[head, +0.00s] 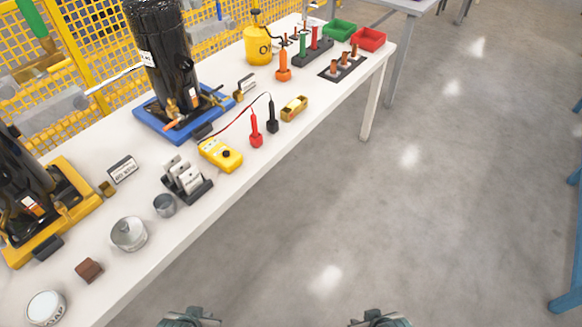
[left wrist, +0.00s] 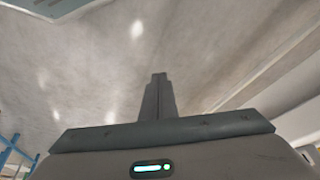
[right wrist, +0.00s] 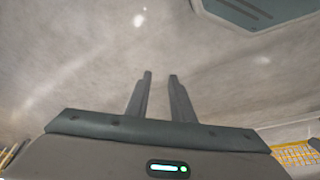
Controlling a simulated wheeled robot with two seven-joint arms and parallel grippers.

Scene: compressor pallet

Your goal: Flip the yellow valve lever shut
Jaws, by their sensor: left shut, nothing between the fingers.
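A black compressor (head: 165,50) stands on a blue pallet (head: 150,124) at the back of the white workbench. Brass and copper fittings (head: 173,110) show low on its front, and a small valve-like brass and grey part (head: 244,88) lies just right of the pallet. I cannot clearly make out a yellow lever among these small parts. My left gripper (left wrist: 158,78) is shut and empty, its fingers together. My right gripper (right wrist: 160,76) is open and empty, its fingers apart. Both are over the floor at the bottom of the head view, away from the bench.
A yellow multimeter (head: 220,154) with red and black probes, a grey block rack (head: 186,181), a yellow oil can (head: 258,45) and red (head: 369,39) and green (head: 338,29) bins crowd the bench (head: 150,255). A second compressor (head: 28,180) stands left.

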